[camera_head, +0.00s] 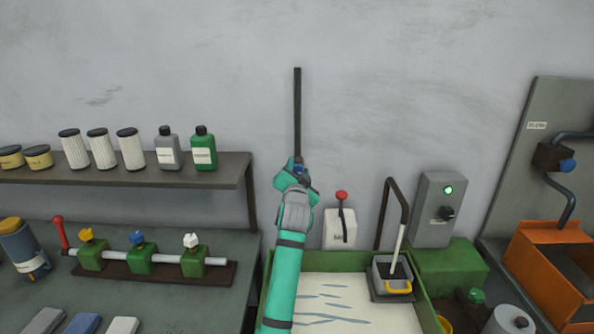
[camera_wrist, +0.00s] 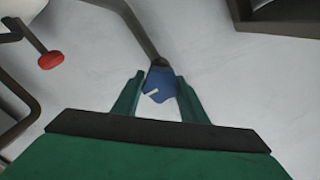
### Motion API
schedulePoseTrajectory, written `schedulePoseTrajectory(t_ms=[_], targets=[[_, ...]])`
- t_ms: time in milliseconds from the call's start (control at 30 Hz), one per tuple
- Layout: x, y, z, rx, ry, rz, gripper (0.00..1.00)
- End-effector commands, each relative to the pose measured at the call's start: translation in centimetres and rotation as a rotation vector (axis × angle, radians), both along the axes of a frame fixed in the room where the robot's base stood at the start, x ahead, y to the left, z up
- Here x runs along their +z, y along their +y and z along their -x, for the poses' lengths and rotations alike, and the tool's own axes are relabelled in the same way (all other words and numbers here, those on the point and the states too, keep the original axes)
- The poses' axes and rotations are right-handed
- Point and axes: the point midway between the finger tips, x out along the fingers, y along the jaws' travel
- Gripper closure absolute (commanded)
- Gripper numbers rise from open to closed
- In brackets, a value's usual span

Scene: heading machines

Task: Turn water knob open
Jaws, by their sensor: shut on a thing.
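My gripper (camera_head: 298,165) reaches up to the lower end of this pipe. In the wrist view, its green fingers (camera_wrist: 157,90) stand on both sides of the blue knob and are shut on it. In the head view, my gripper and arm hide most of the knob.
A red-topped lever (camera_head: 341,196) on a white box stands close to the right of my gripper. A shelf with bottles (camera_head: 203,150) is to the left. A green-rimmed basin (camera_head: 423,305) lies below, and a bent dark pipe (camera_head: 386,210) rises beside it.

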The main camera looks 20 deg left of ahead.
Motion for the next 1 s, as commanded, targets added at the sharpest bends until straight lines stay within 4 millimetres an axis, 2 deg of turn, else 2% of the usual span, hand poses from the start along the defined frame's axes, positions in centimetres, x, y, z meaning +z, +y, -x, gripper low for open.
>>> schedulePoseTrajectory(t_ms=[433, 467, 500, 533, 833, 1000], targets=[[-0.3, 0.1, 0.0, 0.001, 0.008, -0.006, 0.83], [-0.3, 0.1, 0.0, 0.001, 0.008, -0.006, 0.56], [-0.3, 0.1, 0.0, 0.001, 0.008, -0.006, 0.47], [-0.3, 0.1, 0.0, 0.002, 0.007, -0.006, 0.42], [-0.1, 0.0, 0.1, 0.0, 0.004, -0.007, 0.42], [-0.2, -0.3, 1.2, 0.0, 0.004, -0.006, 0.42]])
